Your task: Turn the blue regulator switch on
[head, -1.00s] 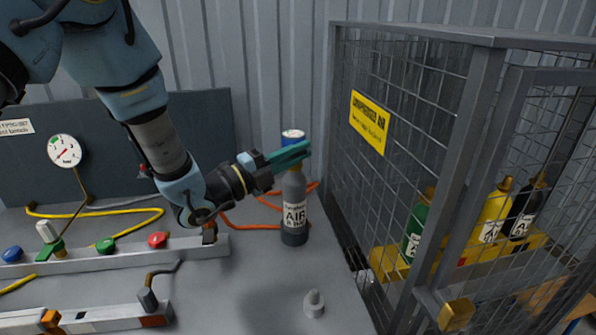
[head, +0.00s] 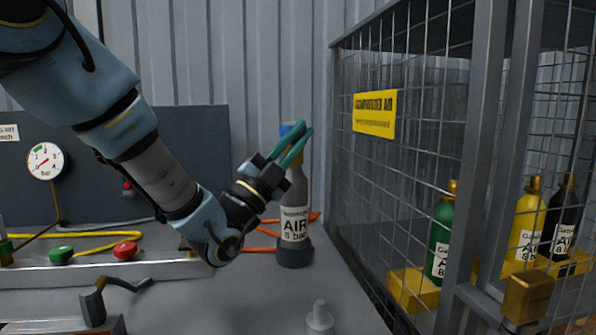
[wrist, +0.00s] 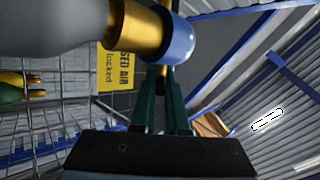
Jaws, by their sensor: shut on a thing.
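A grey air cylinder (head: 294,205) stands upright on the bench, with a label reading AIR. On its top is the blue regulator switch (head: 286,128), partly hidden behind my fingers. In the wrist view, the blue switch (wrist: 180,38) is a round cap on a gold neck (wrist: 142,22). The fingertips of my gripper (wrist: 161,75) meet its lower side there. The grey cylinder body (wrist: 50,20) fills the upper left. Any marking of the switch's position cannot be read.
A mesh cage (head: 400,150) stands close on the right, with green (head: 440,235), yellow (head: 525,230) and black (head: 562,225) cylinders inside. A pressure gauge (head: 45,161) hangs at left. Red (head: 125,250) and green (head: 61,255) knobs sit on a rail. Hoses lie behind.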

